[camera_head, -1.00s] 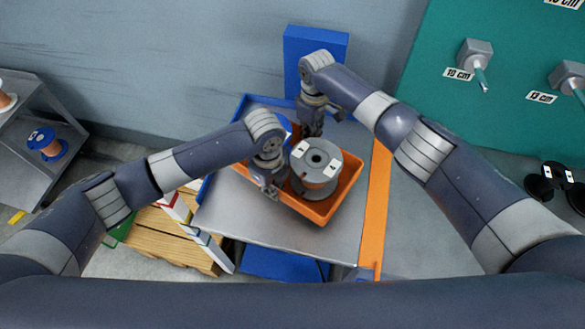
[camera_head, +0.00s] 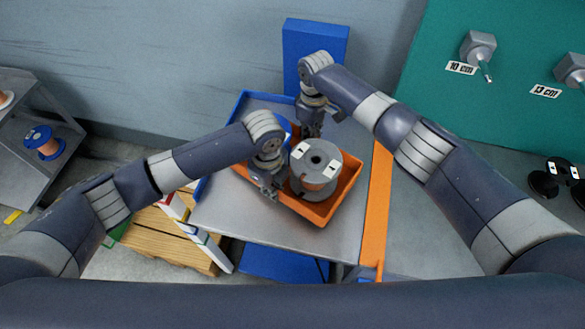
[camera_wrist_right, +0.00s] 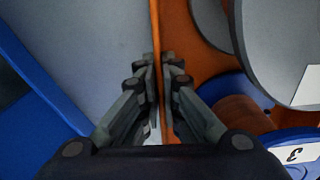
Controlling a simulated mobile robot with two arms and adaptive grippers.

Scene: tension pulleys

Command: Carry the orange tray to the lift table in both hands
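The orange tray (camera_head: 322,213) is on or just over a grey table top (camera_head: 235,213); I cannot tell whether they touch. It holds a large grey spool (camera_head: 325,160) with copper-coloured winding. A blue spool, partly hidden behind the grey one, shows in the right wrist view (camera_wrist_right: 296,147) with a "3" label. My left gripper (camera_head: 268,188) is at the tray's left wall, its narrow fingers shut on the rim. My right gripper (camera_head: 310,130) is at the far wall. In the right wrist view its fingers (camera_wrist_right: 158,85) are close on both sides of the orange wall.
A blue rim (camera_head: 262,97) runs behind the tray. An orange strip (camera_head: 376,215) lies along the table's right side. A wooden pallet (camera_head: 165,240) stands at lower left, a shelf with a blue spool (camera_head: 43,142) at far left. A green panel (camera_head: 500,110) carries pegs.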

